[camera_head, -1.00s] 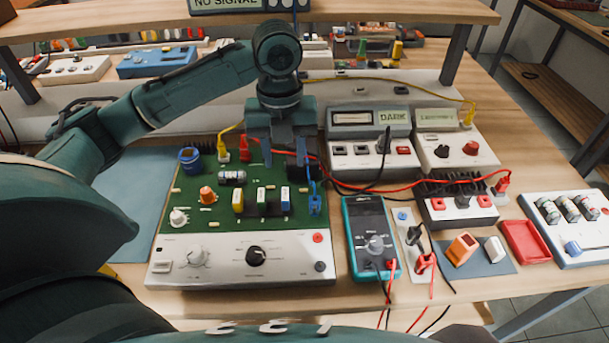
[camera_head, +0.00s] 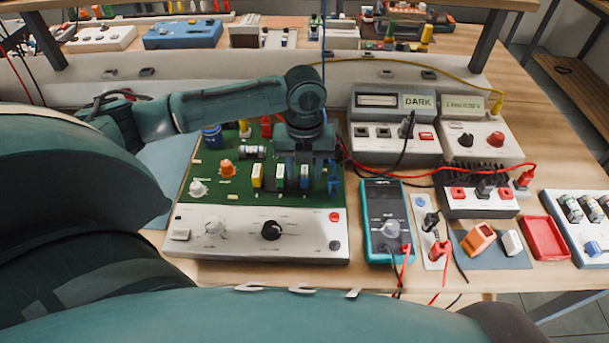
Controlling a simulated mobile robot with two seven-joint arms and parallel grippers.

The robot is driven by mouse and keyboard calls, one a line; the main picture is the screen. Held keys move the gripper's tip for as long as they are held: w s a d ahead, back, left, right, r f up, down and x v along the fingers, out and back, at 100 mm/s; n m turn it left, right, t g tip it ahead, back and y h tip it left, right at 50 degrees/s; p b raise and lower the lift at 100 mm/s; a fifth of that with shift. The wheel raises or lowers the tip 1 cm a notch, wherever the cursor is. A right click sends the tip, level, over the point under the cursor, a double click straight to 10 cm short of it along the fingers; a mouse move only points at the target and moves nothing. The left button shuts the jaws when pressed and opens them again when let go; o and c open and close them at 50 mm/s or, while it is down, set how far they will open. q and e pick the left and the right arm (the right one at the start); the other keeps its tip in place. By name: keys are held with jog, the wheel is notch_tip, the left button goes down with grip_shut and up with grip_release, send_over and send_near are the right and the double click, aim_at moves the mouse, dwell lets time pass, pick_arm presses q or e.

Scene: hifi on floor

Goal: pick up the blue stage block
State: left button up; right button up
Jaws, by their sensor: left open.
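The blue stage block (camera_head: 304,177) is a small upright white-and-blue block on the green circuit board (camera_head: 238,198). It is the rightmost of three similar blocks, beside a green one (camera_head: 280,177) and a yellow one (camera_head: 257,176). My left gripper (camera_head: 305,168) points down over the blue block, jaws open. Its fingers come down around the top of this block; I cannot tell whether they touch it. The block's upper part is partly hidden by the gripper. My right gripper is not in view.
A blue jumper plug (camera_head: 333,180) stands close right of the gripper. An orange knob (camera_head: 227,168) and a blue cylinder (camera_head: 212,136) are on the board's left. A teal multimeter (camera_head: 388,222), bench instruments (camera_head: 395,125) and red cables lie to the right.

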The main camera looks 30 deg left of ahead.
aim_at(305, 171)
pick_arm(q)
jog(key=shift+f, duration=0.6)
grip_shut()
notch_tip(305, 171, up, 10)
jog(key=shift+r, duration=0.1)
jog(key=c, duration=0.6)
grip_release()
grip_shut()
